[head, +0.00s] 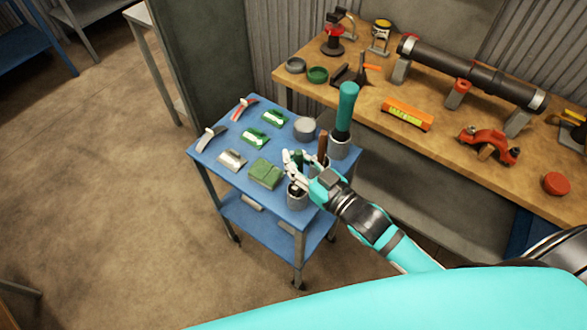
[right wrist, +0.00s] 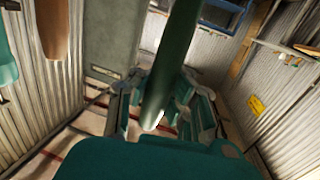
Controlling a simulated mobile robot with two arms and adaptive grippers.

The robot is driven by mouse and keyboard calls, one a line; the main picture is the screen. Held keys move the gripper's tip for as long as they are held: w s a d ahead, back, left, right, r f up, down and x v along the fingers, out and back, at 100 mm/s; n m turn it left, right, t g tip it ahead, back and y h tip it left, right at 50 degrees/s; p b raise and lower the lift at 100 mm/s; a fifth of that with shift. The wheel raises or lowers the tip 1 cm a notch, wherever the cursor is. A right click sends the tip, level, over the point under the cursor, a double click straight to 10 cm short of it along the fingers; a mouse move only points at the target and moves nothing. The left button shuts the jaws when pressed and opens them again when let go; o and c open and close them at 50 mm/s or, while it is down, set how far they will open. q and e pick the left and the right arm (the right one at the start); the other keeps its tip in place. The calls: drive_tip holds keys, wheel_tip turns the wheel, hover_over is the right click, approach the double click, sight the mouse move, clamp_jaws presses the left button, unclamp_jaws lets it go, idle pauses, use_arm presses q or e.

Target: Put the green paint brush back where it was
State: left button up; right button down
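The green paint brush shows in the head view as a dark green handle (head: 299,158) at my right gripper (head: 296,167), over the front right of the blue cart (head: 228,186). In the right wrist view its handle (right wrist: 180,42) runs down between the fingers of my right gripper (right wrist: 162,98). Whether the fingers press on it is unclear. A grey cup (head: 297,201) stands right below the gripper. I cannot tell whether the brush's lower end is inside it; bristles are hidden. My left gripper is not in view.
Beside the gripper stand a brown handle (head: 323,147) and a large teal handle (head: 346,108) in a grey cup (head: 339,151). A green block (head: 265,173), a round tin (head: 304,128) and several small tools lie on the cart. A wooden workbench (head: 430,141) stands behind.

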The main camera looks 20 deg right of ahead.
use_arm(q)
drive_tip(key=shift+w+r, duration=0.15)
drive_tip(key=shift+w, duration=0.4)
use_arm(e)
wheel_tip(320, 180, down, 4)
drive_tip(key=shift+r, duration=0.15)
drive_tip(key=c, duration=1.5)
unclamp_jaws()
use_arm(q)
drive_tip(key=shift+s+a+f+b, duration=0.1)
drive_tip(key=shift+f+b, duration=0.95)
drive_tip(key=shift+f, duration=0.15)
use_arm(e)
drive_tip(key=shift+v, duration=5.95)
